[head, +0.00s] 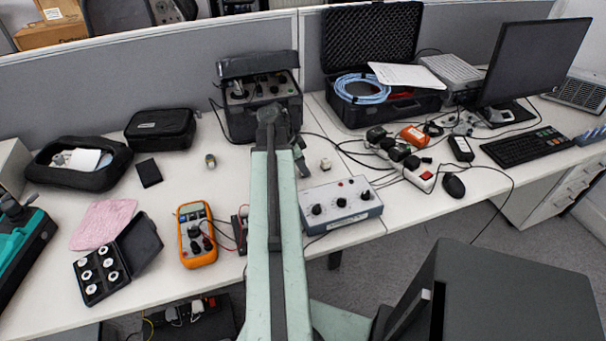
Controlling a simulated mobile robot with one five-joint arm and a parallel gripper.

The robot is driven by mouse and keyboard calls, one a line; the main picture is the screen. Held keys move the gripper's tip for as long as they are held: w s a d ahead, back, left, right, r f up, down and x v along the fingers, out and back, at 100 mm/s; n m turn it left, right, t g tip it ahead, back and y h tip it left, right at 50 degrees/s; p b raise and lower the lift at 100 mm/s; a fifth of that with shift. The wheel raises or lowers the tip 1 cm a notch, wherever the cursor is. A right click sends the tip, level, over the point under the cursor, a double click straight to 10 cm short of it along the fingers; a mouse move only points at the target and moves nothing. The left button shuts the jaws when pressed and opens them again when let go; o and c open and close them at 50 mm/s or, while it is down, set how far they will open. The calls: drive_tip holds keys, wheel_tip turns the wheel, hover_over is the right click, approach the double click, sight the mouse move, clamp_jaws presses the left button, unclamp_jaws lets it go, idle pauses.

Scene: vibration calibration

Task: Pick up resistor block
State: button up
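No thing here is clearly marked as the resistor block. A small pale block (326,165) lies on the desk just right of my arm. A grey-blue box with black knobs (341,204) sits in front of it, near the desk's front edge. My arm reaches up the middle of the head view. My gripper (300,160) seems to be the dark part at its far end, left of the pale block and apart from it in the picture. Its fingers are too small and too much covered by the arm to tell open from shut.
An orange multimeter (197,235) and a black case of round parts (101,272) lie left. A black instrument (262,103) stands behind my arm. Cables, a white power strip (421,178), a mouse (454,187) and a monitor (530,62) are right. The left middle desk has free room.

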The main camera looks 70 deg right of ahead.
clamp_jaws()
wheel_tip(320, 180, up, 10)
drive_tip(key=p, duration=1)
drive_tip(key=shift+s, duration=0.1)
